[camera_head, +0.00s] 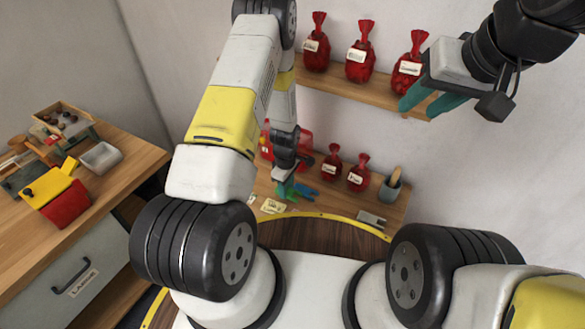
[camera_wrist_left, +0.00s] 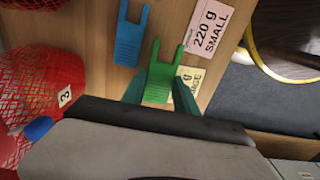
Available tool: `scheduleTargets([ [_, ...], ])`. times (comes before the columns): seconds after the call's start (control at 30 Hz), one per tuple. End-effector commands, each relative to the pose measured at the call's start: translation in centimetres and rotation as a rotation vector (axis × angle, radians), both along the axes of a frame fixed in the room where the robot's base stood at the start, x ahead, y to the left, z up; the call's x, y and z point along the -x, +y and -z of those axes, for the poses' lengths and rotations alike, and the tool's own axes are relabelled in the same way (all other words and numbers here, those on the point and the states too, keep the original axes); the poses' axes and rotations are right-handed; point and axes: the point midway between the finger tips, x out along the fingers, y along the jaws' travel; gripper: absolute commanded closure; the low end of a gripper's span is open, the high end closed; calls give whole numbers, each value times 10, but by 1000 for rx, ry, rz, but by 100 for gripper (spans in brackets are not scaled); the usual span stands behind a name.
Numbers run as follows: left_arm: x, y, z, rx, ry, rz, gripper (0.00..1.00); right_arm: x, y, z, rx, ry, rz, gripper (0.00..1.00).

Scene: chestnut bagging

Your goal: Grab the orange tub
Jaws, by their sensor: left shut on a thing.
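I cannot make out an orange tub in either view. My left gripper (camera_head: 285,187) reaches down to the lower wooden shelf at the back. In the left wrist view, its teal fingers (camera_wrist_left: 160,95) are shut on a green forked clip (camera_wrist_left: 158,80). A similar blue forked clip (camera_wrist_left: 130,42) lies beside it on the wood. It also shows in the head view (camera_head: 306,190), right of the left gripper. My right gripper (camera_head: 430,100) is at the upper right by the upper shelf, its teal fingers apart and empty.
Red mesh bags stand on the upper shelf (camera_head: 340,84) and lower shelf. A grey cup (camera_head: 391,190) stands at the lower shelf's right. Cards, one reading 220 g SMALL (camera_wrist_left: 208,28), lie near the clips. The left table holds a white tray (camera_head: 101,157) and a yellow-red box (camera_head: 66,207).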

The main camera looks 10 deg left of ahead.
Motion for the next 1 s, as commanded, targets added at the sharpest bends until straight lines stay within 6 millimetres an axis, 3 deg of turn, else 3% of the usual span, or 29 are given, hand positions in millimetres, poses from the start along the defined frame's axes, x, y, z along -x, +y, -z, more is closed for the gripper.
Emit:
scheduleTargets([
  [0.2, 2, 0, 30, 0, 3, 1, 100, 0, 0, 0, 0, 0, 0, 64],
  [0.57, 1, 0, 34, 0, 2, 1, 100, 0, 0, 0, 0, 0, 0, 64],
  [0.6, 1, 0, 34, 1, 1, 1, 61, 0, 0, 0, 0, 0, 0, 64],
  [0.63, 1, 0, 34, 1, 1, 1, 56, 0, 0, 0, 0, 0, 0, 64],
  [1.0, 0, 0, 27, 0, -1, 0, 56, 0, 0, 0, 0, 0, 0, 64],
])
